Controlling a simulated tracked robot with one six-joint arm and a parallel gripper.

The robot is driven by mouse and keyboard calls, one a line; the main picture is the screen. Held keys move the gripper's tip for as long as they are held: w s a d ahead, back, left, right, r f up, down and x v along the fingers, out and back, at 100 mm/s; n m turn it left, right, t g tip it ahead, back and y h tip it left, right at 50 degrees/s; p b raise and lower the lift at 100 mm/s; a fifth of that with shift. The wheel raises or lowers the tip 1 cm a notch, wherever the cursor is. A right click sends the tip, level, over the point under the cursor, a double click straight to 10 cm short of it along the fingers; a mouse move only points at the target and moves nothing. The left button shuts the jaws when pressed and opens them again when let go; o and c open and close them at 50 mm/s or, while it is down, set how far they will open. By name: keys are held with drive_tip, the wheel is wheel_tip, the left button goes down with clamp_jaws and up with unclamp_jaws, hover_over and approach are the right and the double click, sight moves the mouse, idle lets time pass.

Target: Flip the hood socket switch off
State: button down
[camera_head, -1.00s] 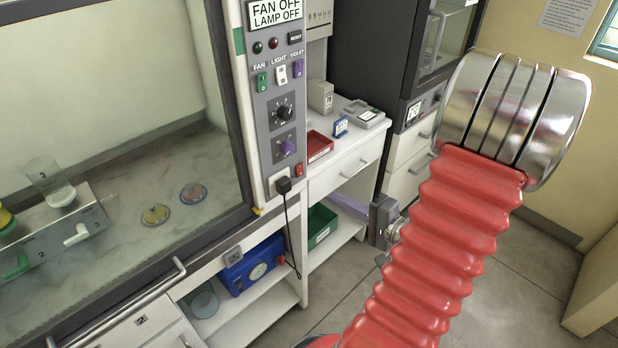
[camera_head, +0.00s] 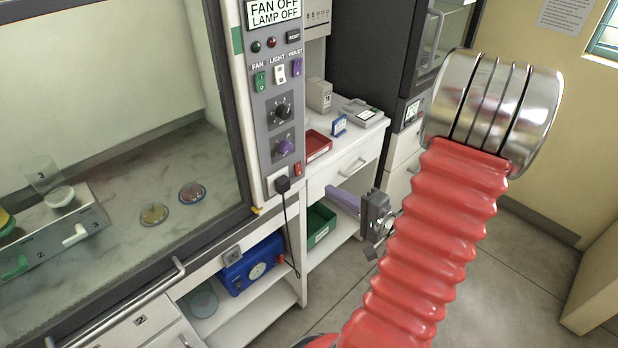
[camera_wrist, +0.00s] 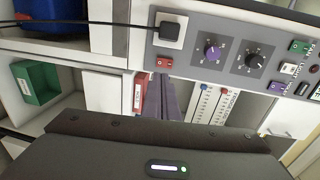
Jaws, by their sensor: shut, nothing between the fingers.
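The hood socket switch is a small red rocker (camera_head: 298,169) low on the hood's grey control column. It sits beside the white socket, which has a black plug (camera_head: 282,184) in it. In the wrist view the red switch (camera_wrist: 163,62) is near the top middle, next to the plug (camera_wrist: 170,32). I cannot tell which way the rocker is tipped. My gripper (camera_head: 332,191) is to the right of the column and a little lower, apart from the switch. In the wrist view its purple-grey fingers (camera_wrist: 166,82) are together and empty, pointing toward the switch.
Above the switch are a purple knob (camera_head: 285,147), a black knob (camera_head: 283,111) and fan, light and violet switches. The plug's black cord hangs down past a blue device (camera_head: 252,265). A side bench holds a red tray (camera_head: 318,145); a green bin (camera_head: 319,224) stands below.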

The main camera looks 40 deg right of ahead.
sight(299, 173)
drive_tip(key=shift+w+a+f, duration=0.1)
drive_tip(key=shift+w+f, duration=0.1)
drive_tip(key=shift+w, duration=1.55)
drive_tip(key=shift+w+f, duration=0.25)
drive_tip(key=shift+w, duration=1.45)
drive_tip(key=shift+w+a+f, duration=0.1)
drive_tip(key=shift+w+f, duration=0.1)
drive_tip(key=shift+w, duration=1.55)
